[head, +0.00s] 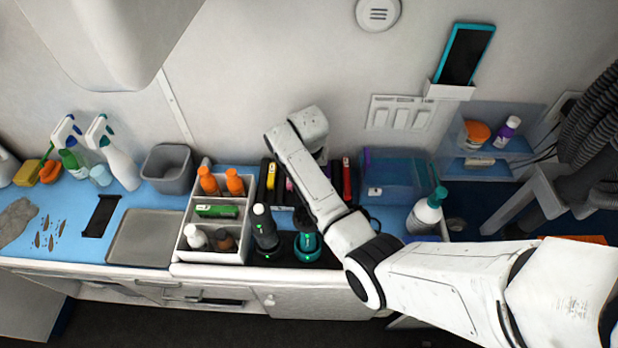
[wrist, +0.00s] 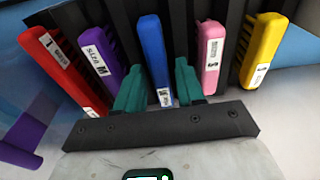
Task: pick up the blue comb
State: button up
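The blue comb (wrist: 152,45) stands in the middle of a dark slotted rack (wrist: 197,12) in the wrist view, with a white label low on its spine. My gripper (wrist: 160,66) has its two teal fingers apart, one on each side of the blue comb. The left finger is very close to the comb; a narrow gap shows at the right finger. I cannot tell that either touches it. In the head view my arm covers the blue comb and the gripper.
Purple (wrist: 128,75) and red (wrist: 62,70) combs stand left of the blue one, pink (wrist: 209,55) and yellow (wrist: 262,50) combs right. In the head view, a bottle caddy (head: 217,257), clippers (head: 264,230) and a pump bottle (head: 426,215) stand nearby.

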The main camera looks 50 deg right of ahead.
grip_shut()
